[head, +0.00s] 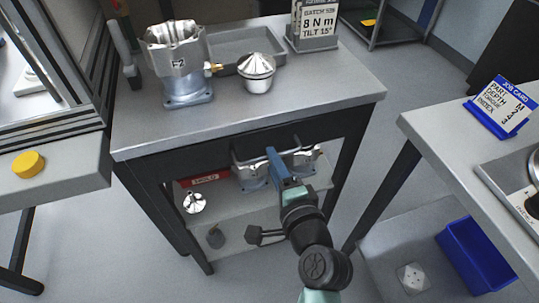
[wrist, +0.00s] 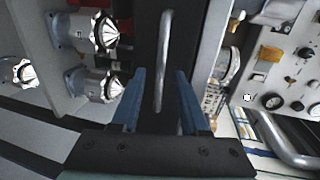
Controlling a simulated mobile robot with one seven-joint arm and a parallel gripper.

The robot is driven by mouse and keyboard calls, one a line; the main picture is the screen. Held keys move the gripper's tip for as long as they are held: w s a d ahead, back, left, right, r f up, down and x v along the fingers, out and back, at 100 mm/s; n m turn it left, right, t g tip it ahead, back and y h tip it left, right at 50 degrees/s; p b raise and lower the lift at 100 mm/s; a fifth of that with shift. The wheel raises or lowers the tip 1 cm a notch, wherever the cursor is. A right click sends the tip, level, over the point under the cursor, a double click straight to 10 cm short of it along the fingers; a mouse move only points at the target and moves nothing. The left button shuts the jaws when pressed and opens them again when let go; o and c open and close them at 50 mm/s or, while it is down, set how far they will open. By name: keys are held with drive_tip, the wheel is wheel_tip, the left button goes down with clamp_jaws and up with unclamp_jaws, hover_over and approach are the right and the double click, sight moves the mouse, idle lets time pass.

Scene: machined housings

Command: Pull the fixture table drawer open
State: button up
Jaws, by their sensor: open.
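The fixture table (head: 300,87) stands in the middle of the head view with a grey metal top. Its dark drawer front (wrist: 147,25) fills the middle of the wrist view and looks shut. A pale metal bar handle (wrist: 165,42) stands out from it, running up and down in the wrist view. My gripper (wrist: 159,75) is open, with blue fingers on either side of the handle's line; I cannot tell how deep the bar sits between them. In the head view my gripper (head: 272,155) is at the table's front, and my arm hides part of it.
On the table stand a machined housing (head: 177,75), a cone-topped part (head: 257,72), a grey tray (head: 232,45) and a sign (head: 315,22). More parts and a red label (head: 204,179) are on the shelf below. A side table (head: 440,125) stands right, above a blue bin (head: 475,255).

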drive_tip(key=shift+x, duration=1.6)
clamp_jaws()
